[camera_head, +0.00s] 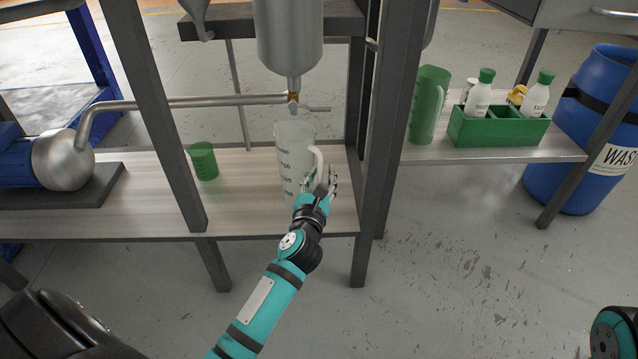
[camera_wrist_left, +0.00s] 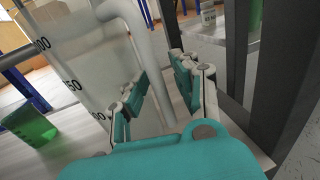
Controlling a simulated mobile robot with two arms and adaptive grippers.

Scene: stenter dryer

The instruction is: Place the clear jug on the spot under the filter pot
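The clear jug (camera_head: 290,160) with dark volume marks is upright at the wooden shelf, its white handle (camera_head: 319,160) toward the right. In the head view it appears just below the outlet valve (camera_head: 293,98) of the grey filter pot (camera_head: 289,35). My left gripper (camera_head: 325,182) is at the handle; in the left wrist view its fingers (camera_wrist_left: 160,82) are spread on both sides of the handle (camera_wrist_left: 146,60), beside the jug's wall (camera_wrist_left: 80,70). They do not look clamped. The jug's base is partly hidden, and no marked spot is visible. My right gripper is out of view.
A green cup (camera_head: 203,161) stands left of the jug on the shelf (camera_head: 245,215). Dark frame posts (camera_head: 370,150) bound the shelf at right. A green jug (camera_head: 428,105) and a green bottle carrier (camera_head: 498,130) are on the right shelf. A metal pipe (camera_head: 190,103) crosses behind.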

